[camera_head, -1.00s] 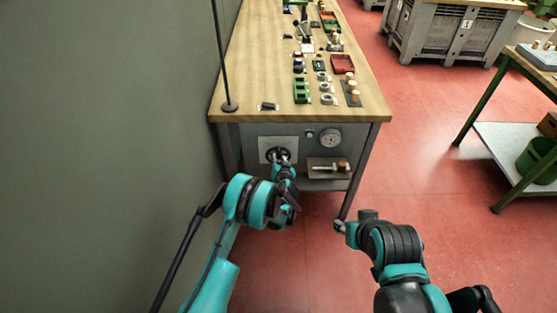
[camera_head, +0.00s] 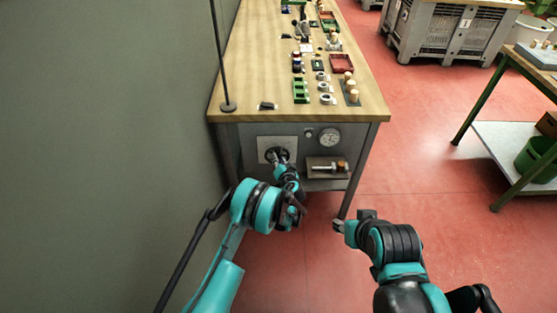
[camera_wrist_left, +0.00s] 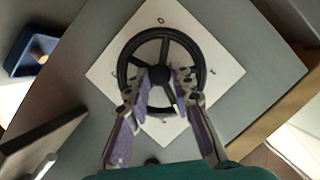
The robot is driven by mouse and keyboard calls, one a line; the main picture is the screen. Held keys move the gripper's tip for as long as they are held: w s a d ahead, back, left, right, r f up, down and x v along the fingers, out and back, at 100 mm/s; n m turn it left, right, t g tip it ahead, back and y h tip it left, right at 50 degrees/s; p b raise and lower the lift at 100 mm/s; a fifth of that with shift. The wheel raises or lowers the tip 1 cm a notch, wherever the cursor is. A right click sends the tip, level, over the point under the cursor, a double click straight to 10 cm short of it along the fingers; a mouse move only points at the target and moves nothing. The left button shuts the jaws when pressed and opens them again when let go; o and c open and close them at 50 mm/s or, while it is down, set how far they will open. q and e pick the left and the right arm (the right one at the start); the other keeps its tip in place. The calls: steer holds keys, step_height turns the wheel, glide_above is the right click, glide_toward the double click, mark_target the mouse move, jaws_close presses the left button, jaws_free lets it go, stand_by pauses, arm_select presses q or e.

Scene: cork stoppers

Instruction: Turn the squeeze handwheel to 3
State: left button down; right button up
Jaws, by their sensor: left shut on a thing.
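The handwheel is a black spoked wheel on a pale square plate (camera_head: 263,143) on the end of the bench, and it shows large in the left wrist view (camera_wrist_left: 122,62). The plate shows as a diamond there (camera_wrist_left: 228,75), with small marks around the wheel that are too small to read surely. My left gripper (camera_head: 278,156) is at the wheel; its two fingers (camera_wrist_left: 161,80) lie across the wheel's middle, shut on the handwheel near hub and spokes. The exact contact is partly hidden. My right gripper (camera_head: 339,226) hangs away from the bench, its opening unclear.
A round dial gauge (camera_head: 329,136) sits right of the plate, above a small shelf (camera_head: 318,171) with a corked item. The bench top (camera_head: 255,70) holds trays and corks.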

arm_select(q)
steer(key=c, duration=1.6)
jaws_free()
steer(key=shift+s, duration=0.1)
steer(key=v, duration=1.1)
steer(key=shift+s+d+r, duration=0.1)
steer(key=shift+s+d, duration=0.1)
steer(key=shift+s, duration=0.15)
